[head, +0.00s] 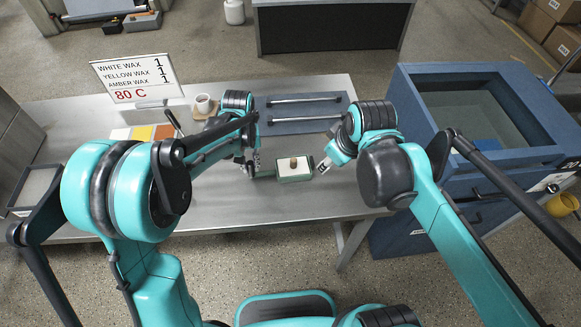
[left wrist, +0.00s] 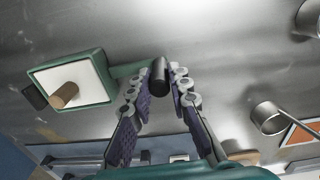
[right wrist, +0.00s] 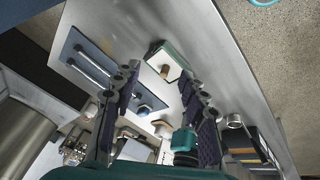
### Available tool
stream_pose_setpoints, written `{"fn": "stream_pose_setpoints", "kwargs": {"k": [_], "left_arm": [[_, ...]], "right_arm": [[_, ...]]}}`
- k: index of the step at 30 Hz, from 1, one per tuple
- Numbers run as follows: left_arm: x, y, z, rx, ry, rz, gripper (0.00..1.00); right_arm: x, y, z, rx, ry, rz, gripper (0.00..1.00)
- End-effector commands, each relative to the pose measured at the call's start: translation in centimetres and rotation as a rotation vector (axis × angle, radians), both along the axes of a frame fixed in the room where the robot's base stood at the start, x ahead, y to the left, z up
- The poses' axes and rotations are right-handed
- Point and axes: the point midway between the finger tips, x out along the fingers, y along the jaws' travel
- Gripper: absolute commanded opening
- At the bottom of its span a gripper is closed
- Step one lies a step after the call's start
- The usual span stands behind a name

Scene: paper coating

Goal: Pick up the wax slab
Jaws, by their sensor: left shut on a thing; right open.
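A green-framed tray (head: 280,174) with a white inset and a brown knob (head: 293,162) lies near the table's front edge. My left gripper (head: 251,168) is at its left side, shut on the dark handle (left wrist: 159,76) that joins the green frame (left wrist: 104,62) by a green arm. My right gripper (head: 324,166) is open and empty, just right of the tray. White (head: 120,133), yellow (head: 142,132) and amber (head: 164,131) squares lie in a row at the table's left. An orange piece (left wrist: 303,133) shows at the right in the left wrist view.
A sign (head: 137,78) reads one each of white, yellow and amber wax, 80 C. A cup (head: 203,103) stands behind the left arm. A grey-blue plate with two bars (head: 305,100) lies at the back. A blue open tank (head: 400,85) stands right.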

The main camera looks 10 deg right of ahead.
Motion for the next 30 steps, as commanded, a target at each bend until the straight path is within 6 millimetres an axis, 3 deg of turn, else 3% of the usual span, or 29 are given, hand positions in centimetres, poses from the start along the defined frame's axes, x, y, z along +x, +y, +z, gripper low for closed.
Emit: {"fn": "stream_pose_setpoints", "kwargs": {"k": [7, 15, 25, 30], "left_arm": [[0.0, 0.0, 0.0, 0.0, 0.0, 0.0, 0.0], [0.0, 0.0, 0.0, 0.0, 0.0, 0.0, 0.0], [0.0, 0.0, 0.0, 0.0, 0.0, 0.0, 0.0], [0.0, 0.0, 0.0, 0.0, 0.0, 0.0, 0.0]], "right_arm": [[5.9, 2.7, -0.1, -0.106, 0.13, 0.44, 0.43], [11.1, 5.6, -2.3, -0.154, 0.23, 0.897, 0.43], [13.3, 7.1, -4.7, -0.157, 0.267, 1.139, 0.43], [13.2, 7.5, -7.6, -0.158, 0.268, 1.145, 0.43]]}}
